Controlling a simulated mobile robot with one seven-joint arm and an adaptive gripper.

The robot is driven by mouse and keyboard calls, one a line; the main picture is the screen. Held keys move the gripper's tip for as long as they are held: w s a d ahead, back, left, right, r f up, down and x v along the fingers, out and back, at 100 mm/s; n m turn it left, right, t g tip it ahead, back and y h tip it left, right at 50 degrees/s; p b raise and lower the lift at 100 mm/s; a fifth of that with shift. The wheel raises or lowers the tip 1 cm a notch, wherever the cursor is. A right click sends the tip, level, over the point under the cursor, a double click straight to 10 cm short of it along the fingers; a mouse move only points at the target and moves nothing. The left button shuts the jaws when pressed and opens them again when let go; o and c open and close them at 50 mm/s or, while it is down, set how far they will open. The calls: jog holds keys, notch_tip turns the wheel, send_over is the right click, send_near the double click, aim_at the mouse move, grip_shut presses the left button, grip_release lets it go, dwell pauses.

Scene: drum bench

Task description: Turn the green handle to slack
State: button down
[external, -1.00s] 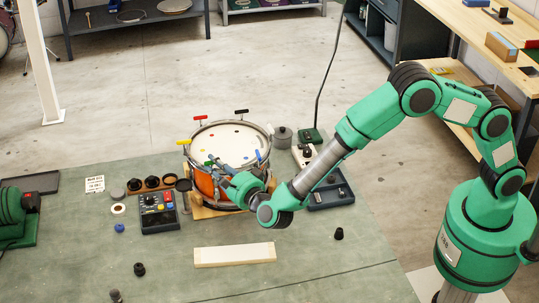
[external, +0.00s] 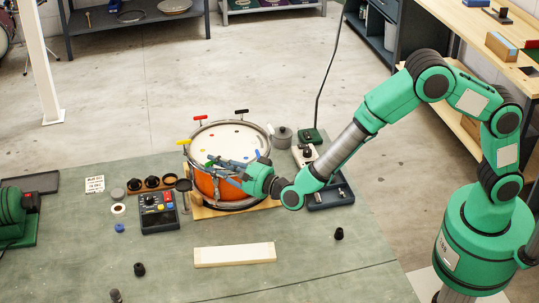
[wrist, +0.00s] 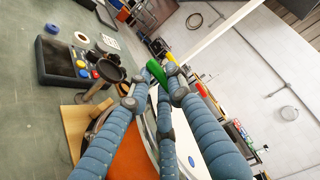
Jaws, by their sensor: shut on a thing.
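The orange drum (external: 207,186) with a white head stands on a wooden stand on the mat. Tension handles with coloured grips sit around its rim. My gripper (external: 212,163) is at the drum's left front rim, its fingers reaching across from the right. In the wrist view the green handle (wrist: 156,72) is between the tips of my gripper (wrist: 155,98), which is shut on it. The green grip points up and to the left in that view. The fingers hide its lower part and its rod.
The yellow handle (external: 184,142), red handle (external: 201,118) and black handle (external: 241,111) stick out from the rim nearby. A control box (external: 158,215) and a small round dish on a post (external: 183,185) stand left of the drum. A pale wooden bar (external: 235,255) lies in front.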

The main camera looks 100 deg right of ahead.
jog(key=c, duration=1.8)
grip_release()
jog(key=shift+c, duration=0.2)
jog(key=v, duration=1.2)
jog(key=shift+o, duration=0.5)
